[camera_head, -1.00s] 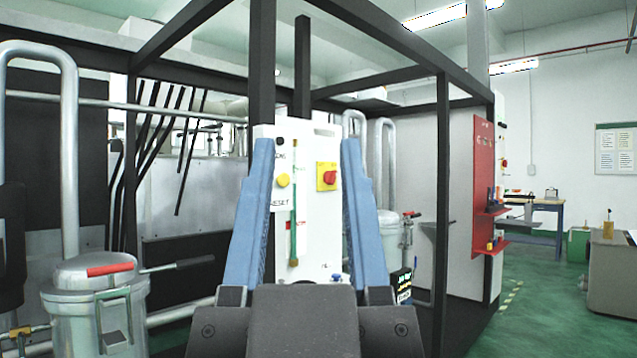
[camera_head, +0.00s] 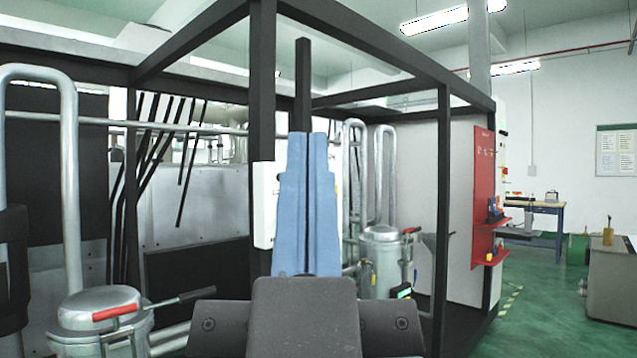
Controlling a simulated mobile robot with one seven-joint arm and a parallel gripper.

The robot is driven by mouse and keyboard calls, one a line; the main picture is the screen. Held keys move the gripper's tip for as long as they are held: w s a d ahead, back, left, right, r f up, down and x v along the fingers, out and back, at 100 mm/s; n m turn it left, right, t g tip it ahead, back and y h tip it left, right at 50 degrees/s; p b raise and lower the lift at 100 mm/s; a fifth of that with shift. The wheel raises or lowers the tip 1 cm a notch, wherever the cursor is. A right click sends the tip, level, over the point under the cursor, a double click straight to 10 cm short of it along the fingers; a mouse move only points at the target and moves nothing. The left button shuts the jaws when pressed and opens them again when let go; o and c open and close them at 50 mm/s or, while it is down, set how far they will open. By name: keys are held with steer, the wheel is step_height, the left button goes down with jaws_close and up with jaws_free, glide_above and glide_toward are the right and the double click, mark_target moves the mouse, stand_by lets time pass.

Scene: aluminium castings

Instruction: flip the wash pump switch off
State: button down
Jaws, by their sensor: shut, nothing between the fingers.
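My gripper (camera_head: 308,140) is shut, its two blue fingers pressed together with nothing between them, pointing away from me. It stands in front of a white control panel (camera_head: 264,206) on a black frame post. Only the panel's left strip and a sliver at its right show. The fingers hide the panel's middle, so I cannot see the wash pump switch or its position. I cannot tell whether the fingertips touch the panel.
A metal canister with a red-handled lever (camera_head: 98,318) stands at the lower left. A second canister (camera_head: 382,255) stands right of the panel. Black frame posts (camera_head: 441,200) surround the area. A red board (camera_head: 484,190) hangs farther right. Green floor (camera_head: 545,300) is open at the right.

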step_height(320, 180, up, 19)
steer(key=p, duration=1.6)
steer(key=shift+f, duration=0.1)
